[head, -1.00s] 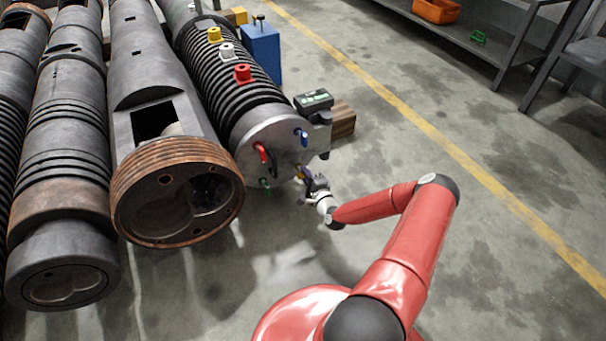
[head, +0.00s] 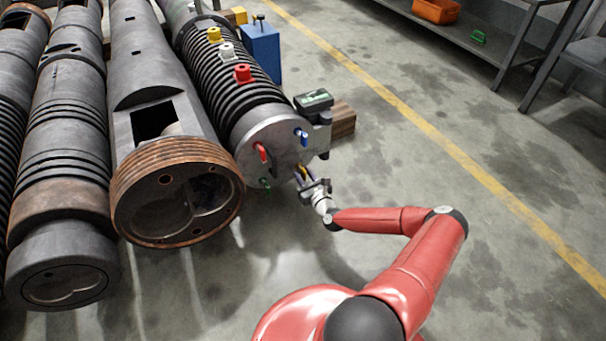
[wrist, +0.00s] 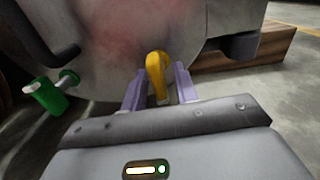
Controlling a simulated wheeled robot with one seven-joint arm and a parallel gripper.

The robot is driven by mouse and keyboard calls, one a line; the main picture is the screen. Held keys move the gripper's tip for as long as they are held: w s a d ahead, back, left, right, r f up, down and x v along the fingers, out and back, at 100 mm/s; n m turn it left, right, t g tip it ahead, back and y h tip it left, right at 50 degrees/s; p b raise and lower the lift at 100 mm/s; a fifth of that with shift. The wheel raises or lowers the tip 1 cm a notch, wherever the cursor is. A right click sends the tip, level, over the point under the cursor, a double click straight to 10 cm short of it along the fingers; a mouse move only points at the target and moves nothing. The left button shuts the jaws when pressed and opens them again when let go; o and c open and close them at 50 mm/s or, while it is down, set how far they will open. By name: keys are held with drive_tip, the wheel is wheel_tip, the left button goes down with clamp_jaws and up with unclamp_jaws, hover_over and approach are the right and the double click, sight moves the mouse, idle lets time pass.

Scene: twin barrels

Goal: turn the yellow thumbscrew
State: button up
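The yellow thumbscrew (wrist: 156,70) projects from the round grey end plate (head: 283,135) of the right barrel. In the wrist view it stands upright between the two pale purple fingers of my gripper (wrist: 160,88). The fingers are apart, with a small gap visible on each side of the thumbscrew. In the head view my gripper (head: 304,178) is at the lower right edge of the plate and mostly hides the thumbscrew.
The plate also carries a red thumbscrew (head: 261,152), a blue one (head: 302,137) and a green one (wrist: 50,95). A wooden block (head: 342,119) lies beside the barrel.

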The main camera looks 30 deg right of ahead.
sight(305, 178)
drive_tip(key=shift+s, duration=0.1)
drive_tip(key=shift+s+d+b, duration=0.1)
drive_tip(key=shift+s+b, duration=0.85)
drive_tip(key=shift+s, duration=2.45)
